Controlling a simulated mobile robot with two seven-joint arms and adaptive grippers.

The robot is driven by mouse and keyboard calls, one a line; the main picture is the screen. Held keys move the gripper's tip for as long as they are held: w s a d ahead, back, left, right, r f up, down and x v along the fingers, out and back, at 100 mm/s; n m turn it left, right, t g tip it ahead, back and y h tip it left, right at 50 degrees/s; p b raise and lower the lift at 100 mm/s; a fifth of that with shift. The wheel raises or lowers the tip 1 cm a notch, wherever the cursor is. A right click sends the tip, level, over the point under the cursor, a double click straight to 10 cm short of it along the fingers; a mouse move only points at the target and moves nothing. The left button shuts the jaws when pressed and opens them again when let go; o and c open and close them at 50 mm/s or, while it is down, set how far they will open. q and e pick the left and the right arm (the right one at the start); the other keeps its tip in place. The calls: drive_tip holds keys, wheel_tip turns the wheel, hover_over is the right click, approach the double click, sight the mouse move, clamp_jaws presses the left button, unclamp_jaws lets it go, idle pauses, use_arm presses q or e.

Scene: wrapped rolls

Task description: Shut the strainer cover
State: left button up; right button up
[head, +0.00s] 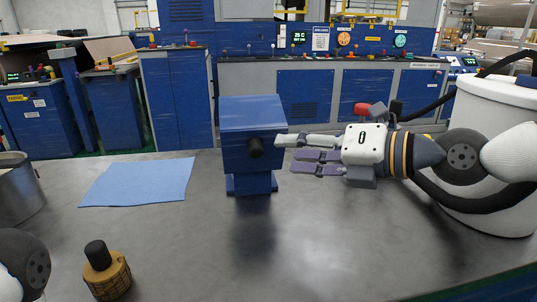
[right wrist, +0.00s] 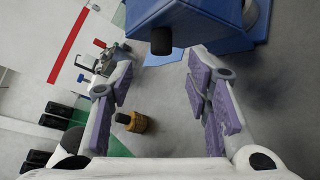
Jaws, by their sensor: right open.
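A blue box-shaped unit (head: 252,113), apparently the strainer, stands on a blue foot on the grey table in the head view. A black round knob (head: 255,147) sticks out of its front. I cannot tell which part is the cover or whether it is shut. In the right wrist view, the blue unit (right wrist: 200,14) and its knob (right wrist: 161,40) are at the top, beyond the fingertips. My right gripper (head: 288,155) is open and empty, just right of the unit; its upper finger overlaps the unit's right edge. Contact is unclear. My left gripper is out of view.
A blue cloth (head: 138,182) lies flat on the left. A yellow-brown container with a black cap (head: 108,277) stands at the front left. A metal pot (head: 15,190) is at the left edge, a white drum (head: 495,150) at the right. The front middle of the table is clear.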

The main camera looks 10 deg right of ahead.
sight(262, 152)
drive_tip(key=x, duration=0.4)
drive_tip(key=b+x, duration=0.1)
drive_tip(key=x, duration=0.2)
drive_tip(key=shift+f, duration=0.35)
drive_tip(key=shift+w+a+r, duration=0.1)
drive_tip(key=shift+w+a, duration=0.05)
drive_tip(key=shift+a, duration=0.05)
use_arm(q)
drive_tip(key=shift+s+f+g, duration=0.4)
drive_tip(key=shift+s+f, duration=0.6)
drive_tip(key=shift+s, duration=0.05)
use_arm(e)
drive_tip(key=shift+c, duration=0.3)
clamp_jaws()
